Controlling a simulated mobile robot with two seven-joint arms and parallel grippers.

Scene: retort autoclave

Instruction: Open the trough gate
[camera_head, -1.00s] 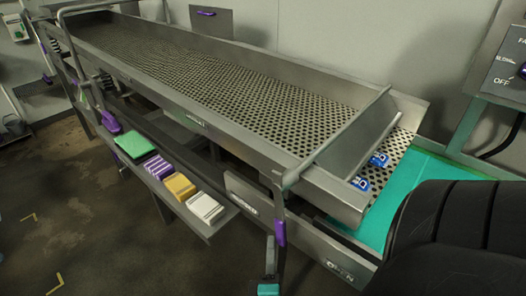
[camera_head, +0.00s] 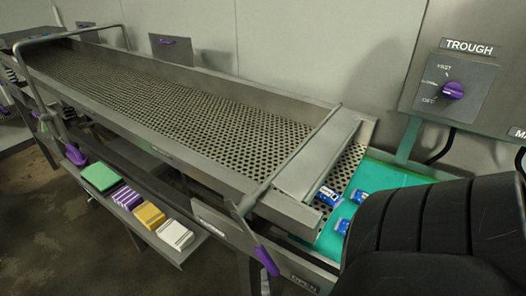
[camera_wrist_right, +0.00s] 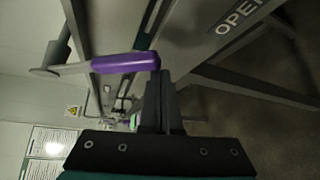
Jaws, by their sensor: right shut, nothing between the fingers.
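The trough (camera_head: 190,110) is a long metal channel with a perforated floor. Its gate, a metal plate on a cross rod (camera_head: 318,160), sits at the right end. Blue packs show past it: one (camera_head: 328,196) at the trough's end, two (camera_head: 360,197) on the teal surface. The gate lever's purple handle (camera_head: 266,261) slants down to the right beside the OPEN label (camera_head: 304,283). My right gripper (camera_wrist_right: 160,76) is shut and empty, with its fingertips against or close to the end of the purple handle (camera_wrist_right: 125,62); contact is unclear. My left gripper is out of view.
A control box with a purple TROUGH knob (camera_head: 453,90) is on the wall at right. A shelf below the trough holds green, purple-striped, yellow and white blocks (camera_head: 149,216). My dark arm covers the lower right. Floor at lower left is clear.

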